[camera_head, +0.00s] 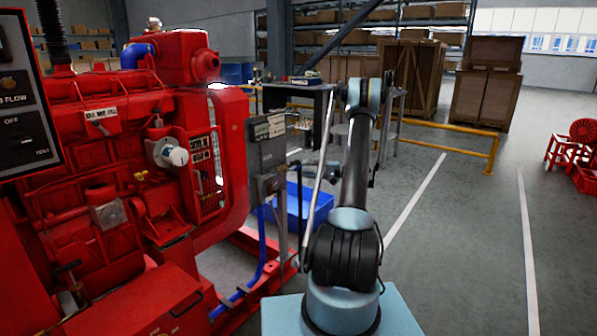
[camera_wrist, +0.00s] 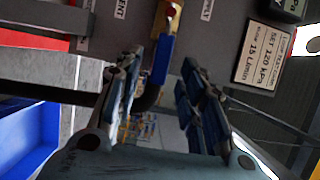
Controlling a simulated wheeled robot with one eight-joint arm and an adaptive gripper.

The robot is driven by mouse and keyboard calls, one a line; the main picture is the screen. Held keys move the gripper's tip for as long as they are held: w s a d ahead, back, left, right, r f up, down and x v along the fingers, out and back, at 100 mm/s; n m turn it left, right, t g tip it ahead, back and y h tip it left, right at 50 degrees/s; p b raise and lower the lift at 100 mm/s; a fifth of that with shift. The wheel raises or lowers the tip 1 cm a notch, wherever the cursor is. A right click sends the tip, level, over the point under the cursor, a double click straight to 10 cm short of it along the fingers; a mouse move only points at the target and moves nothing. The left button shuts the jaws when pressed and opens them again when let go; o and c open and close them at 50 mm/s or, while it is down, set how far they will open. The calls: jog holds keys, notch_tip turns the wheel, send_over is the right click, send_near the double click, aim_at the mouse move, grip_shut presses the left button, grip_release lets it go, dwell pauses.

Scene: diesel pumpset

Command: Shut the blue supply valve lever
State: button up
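The blue supply valve lever (camera_wrist: 162,58) shows in the wrist view as a narrow blue bar below a brass valve part (camera_wrist: 169,18), under a label reading SUPPLY. My gripper (camera_wrist: 160,72) is open, its two dark fingers apart on either side of the lever in the picture. I cannot tell whether either finger touches it. In the head view my gripper (camera_head: 306,170) is beside the grey panel (camera_head: 268,153) by the red engine. The lever cannot be made out there.
The red engine (camera_head: 130,150) stands left of my arm. A blue bin (camera_head: 308,205) is on the floor behind the arm and also at the wrist view's left edge (camera_wrist: 22,135). A blue hose (camera_head: 262,245) runs below the panel. Open floor lies to the right.

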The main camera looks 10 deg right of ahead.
aim_at(300, 168)
jog(key=shift+x, duration=2.4)
grip_shut()
